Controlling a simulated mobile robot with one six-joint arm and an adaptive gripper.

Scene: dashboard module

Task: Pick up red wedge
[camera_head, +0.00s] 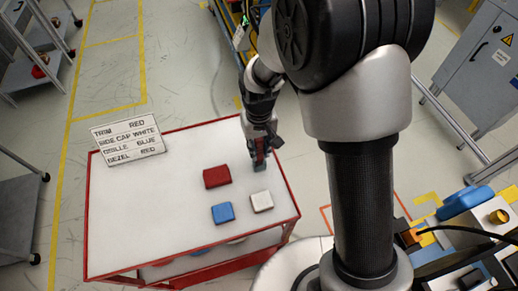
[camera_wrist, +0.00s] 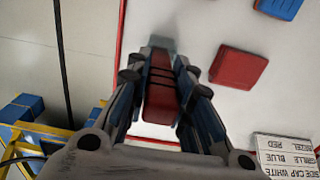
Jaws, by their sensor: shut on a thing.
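My gripper (camera_head: 260,158) is over the right part of the white-topped cart, pointing down. In the wrist view, my gripper (camera_wrist: 161,78) is shut on a long red piece with dark cross lines, the red wedge (camera_wrist: 162,98). In the head view only a sliver of the red wedge (camera_head: 260,146) shows between the fingers. I cannot tell whether it is clear of the cart top. A separate red block (camera_head: 217,177) lies left of my gripper; it also shows in the wrist view (camera_wrist: 238,67).
A blue block (camera_head: 223,212) and a white block (camera_head: 262,201) lie nearer the front of the cart (camera_head: 130,220), which has a red rim. A label sign (camera_head: 128,139) stands at its back left. The cart's left half is clear. A grey cabinet (camera_head: 482,65) stands at right.

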